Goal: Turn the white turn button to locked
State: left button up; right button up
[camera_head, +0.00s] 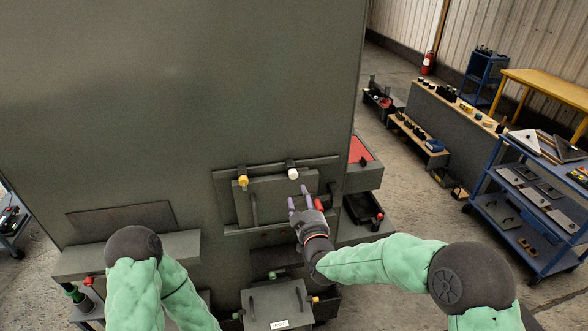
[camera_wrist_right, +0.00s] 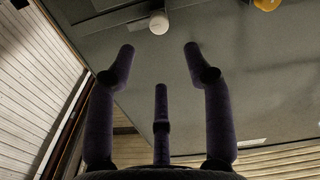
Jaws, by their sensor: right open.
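The white turn button (camera_head: 293,173) is on the top edge of a grey panel (camera_head: 277,198) on the front of the large grey cabinet. It also shows at the top of the right wrist view (camera_wrist_right: 159,23), beyond my fingers. My right gripper (camera_head: 299,198) is open and empty, just below the button in the head view. In the wrist view my right gripper (camera_wrist_right: 160,60) has its fingers spread, apart from the button. A yellow turn button (camera_head: 243,182) is to the left of the white one. My left arm shows at lower left, but its gripper is out of view.
The panel has a dark handle (camera_head: 253,208) near its left side. A small grey box with handles (camera_head: 277,303) stands below. A red-topped ledge (camera_head: 361,150) and a dark bin (camera_head: 364,210) are to the right. A blue cart (camera_head: 530,205) stands farther right.

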aim_at(294, 175)
jog(key=shift+p+x, duration=1.3)
jog(key=shift+x, duration=4.15)
jog(key=shift+r, duration=0.1)
grip_shut()
